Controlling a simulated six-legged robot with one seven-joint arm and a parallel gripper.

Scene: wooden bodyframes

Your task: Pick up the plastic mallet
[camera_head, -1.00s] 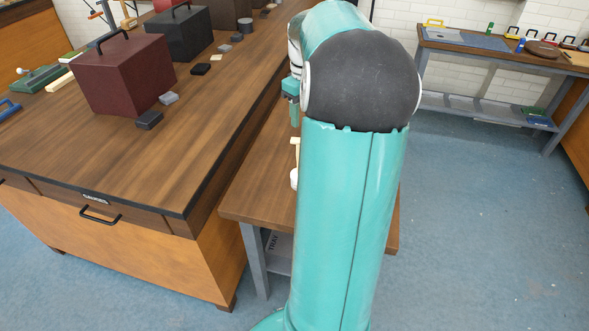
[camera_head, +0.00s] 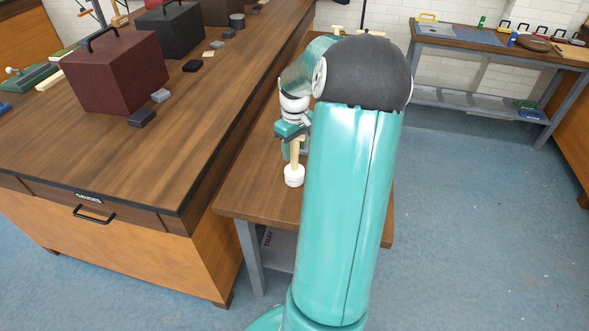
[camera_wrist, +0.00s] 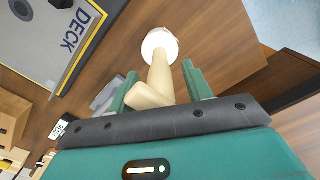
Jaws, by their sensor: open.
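The plastic mallet has a white head (camera_head: 294,176) and a pale wooden handle (camera_head: 295,150), and is on the low wooden bench (camera_head: 250,195). In the wrist view, the white head (camera_wrist: 160,43) lies beyond the fingertips and the handle (camera_wrist: 158,78) runs back between them. My gripper (camera_head: 293,153) is at the handle, behind the head. In the wrist view, my gripper (camera_wrist: 160,70) is open, with one green finger on each side of the handle.
A large workbench (camera_head: 60,150) stands left, bearing a maroon box (camera_head: 115,72), a black box (camera_head: 175,32) and small dark blocks (camera_head: 142,117). A grey board marked DECK (camera_wrist: 50,35) shows in the wrist view. Another bench (camera_head: 480,50) stands back right. Blue floor (camera_head: 460,220) is clear at right.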

